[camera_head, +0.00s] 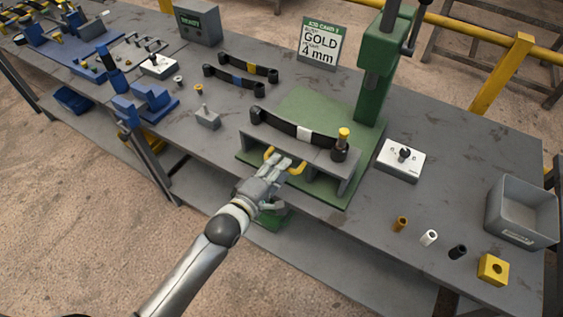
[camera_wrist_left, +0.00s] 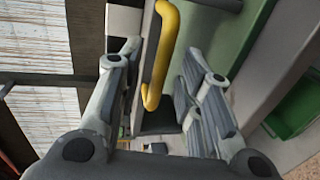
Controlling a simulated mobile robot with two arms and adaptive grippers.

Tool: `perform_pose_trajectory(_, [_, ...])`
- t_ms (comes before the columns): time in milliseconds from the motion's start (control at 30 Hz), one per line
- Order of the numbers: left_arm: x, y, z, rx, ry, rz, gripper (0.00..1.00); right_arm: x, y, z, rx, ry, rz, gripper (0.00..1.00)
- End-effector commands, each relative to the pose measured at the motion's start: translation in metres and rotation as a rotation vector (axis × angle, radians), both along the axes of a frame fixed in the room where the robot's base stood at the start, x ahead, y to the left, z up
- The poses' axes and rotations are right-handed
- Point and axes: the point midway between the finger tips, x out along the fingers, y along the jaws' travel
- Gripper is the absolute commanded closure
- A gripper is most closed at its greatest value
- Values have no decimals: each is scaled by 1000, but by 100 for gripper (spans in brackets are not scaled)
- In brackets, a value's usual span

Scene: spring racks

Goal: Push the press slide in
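The green press (camera_head: 372,85) stands on the bench with a green base plate. Its grey slide (camera_head: 318,163) sits at the front of the base and carries a black leaf spring (camera_head: 275,123) with a white band. A gold-topped dark pin piece (camera_head: 341,143) stands at the spring's right end. A yellow handle (camera_head: 297,169) is on the slide's front. My left gripper (camera_head: 278,162) is at this handle. In the left wrist view the handle (camera_wrist_left: 163,55) lies between the spread fingers (camera_wrist_left: 160,78), with gaps visible on both sides. My right gripper is not in view.
A sign (camera_head: 319,45) reads gold, 4 mm. A white box with a black knob (camera_head: 401,160) stands right of the press. Several small bushings, a yellow block (camera_head: 493,269) and a grey bin (camera_head: 519,225) are farther right. Two more springs (camera_head: 236,80) lie behind left.

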Motion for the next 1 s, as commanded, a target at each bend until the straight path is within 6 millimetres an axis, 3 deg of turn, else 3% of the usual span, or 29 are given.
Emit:
perform_pose_trajectory(200, [17,-8,-4,0,0,1,67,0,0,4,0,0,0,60])
perform_pose_trajectory(567, [20,-10,-5,1,1,1,67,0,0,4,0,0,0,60])
perform_pose_trajectory(800, [20,-10,-6,2,0,1,97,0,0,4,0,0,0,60])
perform_pose_trajectory(1000, [20,-10,-6,2,0,1,100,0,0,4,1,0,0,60])
